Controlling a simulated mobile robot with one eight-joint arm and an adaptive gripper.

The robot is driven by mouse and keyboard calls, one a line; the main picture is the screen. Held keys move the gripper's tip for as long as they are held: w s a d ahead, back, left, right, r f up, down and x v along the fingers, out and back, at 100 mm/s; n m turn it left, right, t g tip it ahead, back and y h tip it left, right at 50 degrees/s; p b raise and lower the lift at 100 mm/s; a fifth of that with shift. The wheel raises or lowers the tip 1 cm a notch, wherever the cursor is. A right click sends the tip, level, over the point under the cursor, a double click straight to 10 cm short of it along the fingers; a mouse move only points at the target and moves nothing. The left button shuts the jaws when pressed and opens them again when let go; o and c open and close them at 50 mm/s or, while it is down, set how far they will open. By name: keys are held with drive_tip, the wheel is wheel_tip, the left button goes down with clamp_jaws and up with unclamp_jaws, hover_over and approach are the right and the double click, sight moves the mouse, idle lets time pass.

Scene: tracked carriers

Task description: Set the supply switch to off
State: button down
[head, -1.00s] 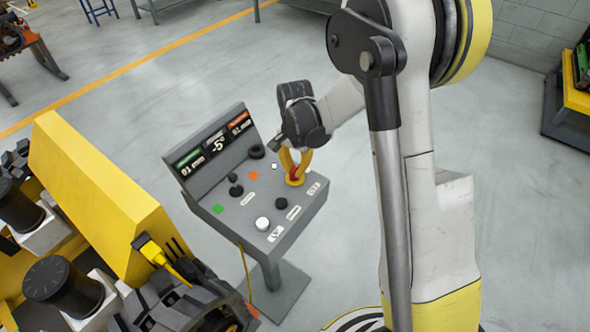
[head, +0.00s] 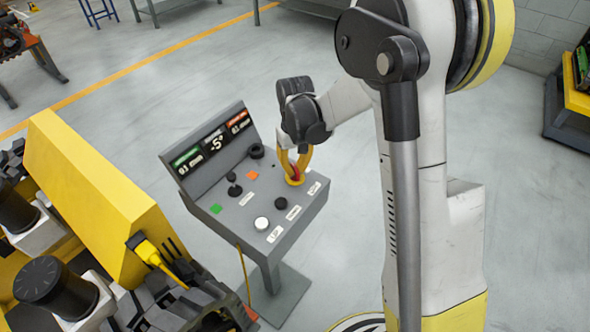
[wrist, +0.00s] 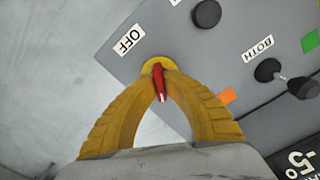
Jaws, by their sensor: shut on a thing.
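The supply switch (wrist: 158,80) is a red handle with a white tip on a round yellow base (wrist: 158,64), near the corner of the grey console. My gripper (wrist: 160,72) has its two yellow fingers shut on the red handle. An OFF label (wrist: 129,40) lies beside the yellow base, up and left of it in the wrist view. The handle's white tip points down in that view, away from the OFF label. In the head view my gripper (head: 294,168) comes down on the switch from above, and its fingers partly hide the red handle.
The console (head: 240,215) also carries black knobs, a white button (head: 262,223), a small joystick (head: 234,188) and a display panel (head: 213,143). Yellow machinery (head: 90,195) stands close on the left.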

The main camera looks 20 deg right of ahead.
sight(295, 168)
drive_tip(key=n, duration=0.5)
drive_tip(key=shift+n+b, duration=0.3)
drive_tip(key=shift+b, duration=0.05)
idle(0.4)
drive_tip(key=c, duration=1.5)
unclamp_jaws()
wheel_tip(295, 168, up, 12)
